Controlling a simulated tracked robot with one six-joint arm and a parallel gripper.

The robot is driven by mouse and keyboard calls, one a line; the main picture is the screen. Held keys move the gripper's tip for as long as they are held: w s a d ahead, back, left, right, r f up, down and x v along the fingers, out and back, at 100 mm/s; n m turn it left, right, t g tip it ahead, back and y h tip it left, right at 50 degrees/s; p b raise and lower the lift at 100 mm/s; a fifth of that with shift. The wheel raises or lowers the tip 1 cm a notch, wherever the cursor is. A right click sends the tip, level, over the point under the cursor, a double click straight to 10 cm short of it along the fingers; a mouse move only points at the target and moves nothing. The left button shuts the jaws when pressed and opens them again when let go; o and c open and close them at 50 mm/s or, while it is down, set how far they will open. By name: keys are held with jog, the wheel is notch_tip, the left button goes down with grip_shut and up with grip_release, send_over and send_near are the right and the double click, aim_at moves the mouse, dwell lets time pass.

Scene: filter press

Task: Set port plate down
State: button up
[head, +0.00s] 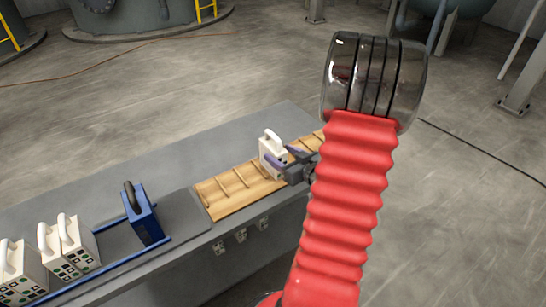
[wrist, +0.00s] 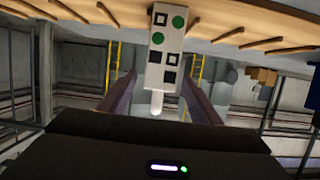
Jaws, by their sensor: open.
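The port plate (head: 272,156) is a white block with a loop handle on top. In the head view it stands upright on a slatted wooden rack (head: 213,197). The wrist view shows the plate (wrist: 170,57) with green dots and black squares on its face, its handle pointing toward my gripper. My gripper (head: 290,158) is at the plate's right side in the head view. In the wrist view its two fingers (wrist: 157,100) stand apart on either side of the handle, with gaps showing, so it is open. My red arm hides the rack's right part.
The rack lies on a long grey bench (head: 150,188). To the left, a blue plate (head: 142,213) with a dark handle stands on blue rails (head: 100,272). Several white plates (head: 68,248) with handles stand further left. Rack slots left of the plate are empty. Open floor lies behind the bench.

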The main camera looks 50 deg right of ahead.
aim_at(273, 149)
jog(key=shift+x, duration=2.6)
grip_shut()
jog(key=shift+r, duration=0.15)
jog(key=shift+r, duration=4.95)
